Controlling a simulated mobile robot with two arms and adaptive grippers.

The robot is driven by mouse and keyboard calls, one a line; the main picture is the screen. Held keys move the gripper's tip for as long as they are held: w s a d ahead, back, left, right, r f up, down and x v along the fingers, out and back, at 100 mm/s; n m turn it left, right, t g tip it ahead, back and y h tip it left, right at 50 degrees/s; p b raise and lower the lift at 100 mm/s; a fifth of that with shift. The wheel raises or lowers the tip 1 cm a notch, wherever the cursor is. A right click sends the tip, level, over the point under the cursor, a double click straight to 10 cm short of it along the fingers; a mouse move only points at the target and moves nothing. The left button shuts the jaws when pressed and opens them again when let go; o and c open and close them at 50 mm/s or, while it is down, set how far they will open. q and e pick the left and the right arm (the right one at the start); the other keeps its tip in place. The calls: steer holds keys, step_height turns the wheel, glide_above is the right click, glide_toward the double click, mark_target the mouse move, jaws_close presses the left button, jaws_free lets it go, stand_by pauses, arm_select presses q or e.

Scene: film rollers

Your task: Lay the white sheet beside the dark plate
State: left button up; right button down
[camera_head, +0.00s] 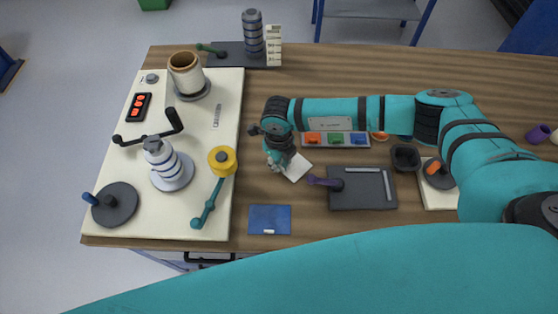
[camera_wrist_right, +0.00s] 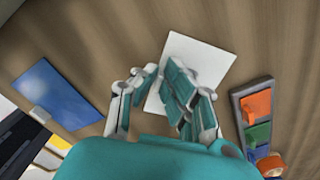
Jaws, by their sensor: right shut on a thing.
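The white sheet (camera_head: 298,168) shows partly from under my right gripper (camera_head: 279,162), to the left of the dark plate (camera_head: 362,201). In the right wrist view the sheet (camera_wrist_right: 205,52) extends past the fingers of my right gripper (camera_wrist_right: 160,82), which is shut on it. Part of the sheet is hidden by the fingers. I cannot tell whether it touches the table. The dark plate carries a purple-handled lever and light strips, and its left side is a short gap from the sheet. My left gripper is not in view.
A blue pad (camera_head: 269,219) lies in front of the sheet. A tray with coloured blocks (camera_head: 336,140) is behind the dark plate, also in the right wrist view (camera_wrist_right: 240,112). The cream board (camera_head: 200,150) with rollers and cranks stands left. A dark cup (camera_head: 405,157) is right.

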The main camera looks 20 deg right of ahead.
mark_target(279, 165)
steer(key=shift+f, duration=0.1)
steer(key=c, duration=1.5)
jaws_free()
steer(key=shift+o, duration=0.2)
steer(key=shift+r, duration=0.2)
steer(key=shift+w+r, duration=0.1)
steer(key=shift+r, duration=0.2)
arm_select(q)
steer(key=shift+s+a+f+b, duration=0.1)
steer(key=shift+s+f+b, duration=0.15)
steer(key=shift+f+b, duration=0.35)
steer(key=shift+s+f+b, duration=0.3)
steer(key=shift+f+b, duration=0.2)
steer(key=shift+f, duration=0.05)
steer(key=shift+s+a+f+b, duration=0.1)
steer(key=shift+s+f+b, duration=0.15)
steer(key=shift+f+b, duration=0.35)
arm_select(e)
step_height(279, 165, up, 11)
steer(key=shift+r, duration=0.15)
